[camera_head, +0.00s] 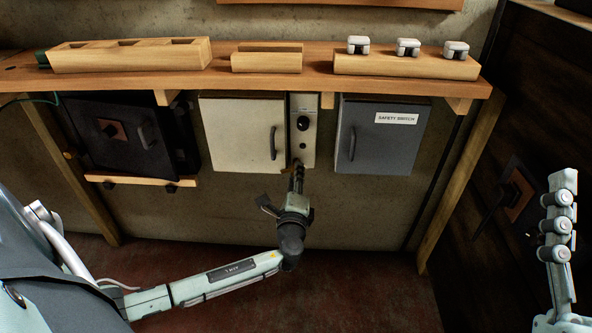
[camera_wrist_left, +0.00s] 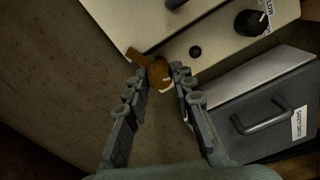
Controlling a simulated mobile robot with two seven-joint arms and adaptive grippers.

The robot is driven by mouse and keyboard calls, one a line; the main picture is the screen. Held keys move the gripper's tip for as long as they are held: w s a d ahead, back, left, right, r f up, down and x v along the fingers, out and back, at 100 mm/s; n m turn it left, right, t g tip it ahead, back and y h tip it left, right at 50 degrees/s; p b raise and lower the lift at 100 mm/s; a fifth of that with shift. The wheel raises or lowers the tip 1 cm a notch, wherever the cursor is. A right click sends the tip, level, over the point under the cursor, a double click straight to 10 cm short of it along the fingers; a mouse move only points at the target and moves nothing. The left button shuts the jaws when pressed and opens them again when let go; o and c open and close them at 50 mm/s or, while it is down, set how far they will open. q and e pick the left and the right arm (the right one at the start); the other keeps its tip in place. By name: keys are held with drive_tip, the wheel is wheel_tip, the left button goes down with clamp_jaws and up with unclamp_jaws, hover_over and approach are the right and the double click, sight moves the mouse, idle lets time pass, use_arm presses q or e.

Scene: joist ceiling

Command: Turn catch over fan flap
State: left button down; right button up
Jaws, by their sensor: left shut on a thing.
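A small brown catch (camera_wrist_left: 158,72) shows in the left wrist view at the lower end of a narrow pale panel (camera_wrist_left: 215,40). My left gripper (camera_wrist_left: 160,78) has its dark fingertips on either side of the catch and is shut on it. In the head view my left gripper (camera_head: 297,172) reaches up to the bottom of the narrow panel (camera_head: 303,125) and hides the catch. I cannot tell which part is the fan flap.
A cream cabinet (camera_head: 240,135) is left of the panel, and a grey safety switch cabinet (camera_head: 380,140) is right. A black hatch (camera_head: 125,140) hangs farther left. Wooden blocks (camera_head: 130,55) sit on the shelf (camera_head: 325,80) above. The floor (camera_head: 370,290) below looks clear.

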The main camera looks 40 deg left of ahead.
use_arm(q)
drive_tip(key=shift+m+p, duration=1.25)
drive_tip(key=shift+m, duration=1.25)
use_arm(e)
drive_tip(key=w+f+g+h, duration=0.2)
drive_tip(key=f+g, duration=0.3)
drive_tip(key=f, duration=0.4)
drive_tip(key=shift+w+d+g, duration=0.2)
drive_tip(key=shift+w+g, duration=0.2)
drive_tip(key=shift+w, duration=0.15)
drive_tip(key=shift+f, duration=0.1)
use_arm(q)
drive_tip(key=c, duration=1.3)
unclamp_jaws()
drive_tip(key=v, duration=1.2)
drive_tip(key=shift+s, duration=0.1)
